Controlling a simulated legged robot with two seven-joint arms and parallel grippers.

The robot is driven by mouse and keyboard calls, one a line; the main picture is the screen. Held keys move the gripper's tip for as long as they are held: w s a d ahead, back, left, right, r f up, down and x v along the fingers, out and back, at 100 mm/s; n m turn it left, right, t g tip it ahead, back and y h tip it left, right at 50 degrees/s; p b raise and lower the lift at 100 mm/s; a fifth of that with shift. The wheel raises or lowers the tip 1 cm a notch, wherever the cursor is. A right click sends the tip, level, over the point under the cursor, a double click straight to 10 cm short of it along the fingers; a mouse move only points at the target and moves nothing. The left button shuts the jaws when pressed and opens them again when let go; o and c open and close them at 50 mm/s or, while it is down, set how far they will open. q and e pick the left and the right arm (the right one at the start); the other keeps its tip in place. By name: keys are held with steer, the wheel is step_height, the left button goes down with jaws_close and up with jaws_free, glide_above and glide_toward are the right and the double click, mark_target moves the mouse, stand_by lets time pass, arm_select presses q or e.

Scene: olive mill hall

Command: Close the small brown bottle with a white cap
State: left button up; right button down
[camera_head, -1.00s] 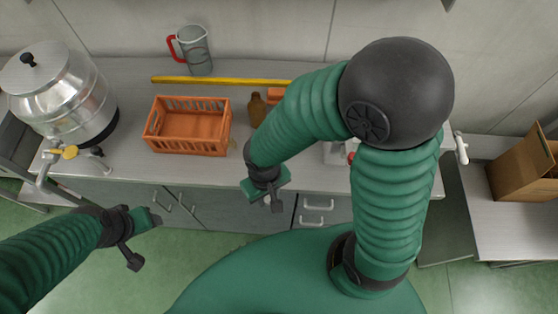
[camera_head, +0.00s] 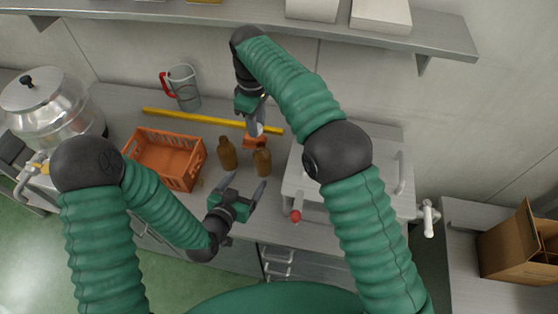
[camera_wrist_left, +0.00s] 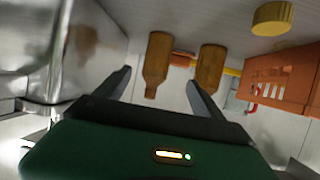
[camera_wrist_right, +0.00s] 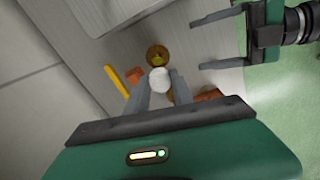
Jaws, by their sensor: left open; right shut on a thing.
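Two brown bottles stand upright on the counter, a left one (camera_head: 227,153) and a right one (camera_head: 262,160). They also show in the left wrist view (camera_wrist_left: 157,65) (camera_wrist_left: 208,68); they look alike in size. My right gripper (camera_head: 256,127) is shut on a white cap (camera_wrist_right: 159,80), held above the counter behind the bottles. In the right wrist view one bottle's top (camera_wrist_right: 157,54) shows beside the cap. My left gripper (camera_head: 246,186) is open and empty in front of the bottles, its fingers pointing toward them. It also shows in the right wrist view (camera_wrist_right: 215,40).
An orange crate (camera_head: 165,158) stands left of the bottles, a small orange block (camera_head: 255,142) behind them. A yellow bar (camera_head: 190,117) and a red-handled jug (camera_head: 184,88) are farther back. A pale metal appliance with a red knob (camera_head: 296,216) stands right. A shelf (camera_head: 250,22) hangs above.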

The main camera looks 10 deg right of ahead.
mark_target(258, 166)
arm_select(q)
steer(key=x, duration=1.2)
steer(key=shift+d, duration=0.4)
steer(key=shift+r, duration=0.1)
steer(key=shift+a, duration=0.1)
steer(key=shift+c, duration=1.3)
jaws_close()
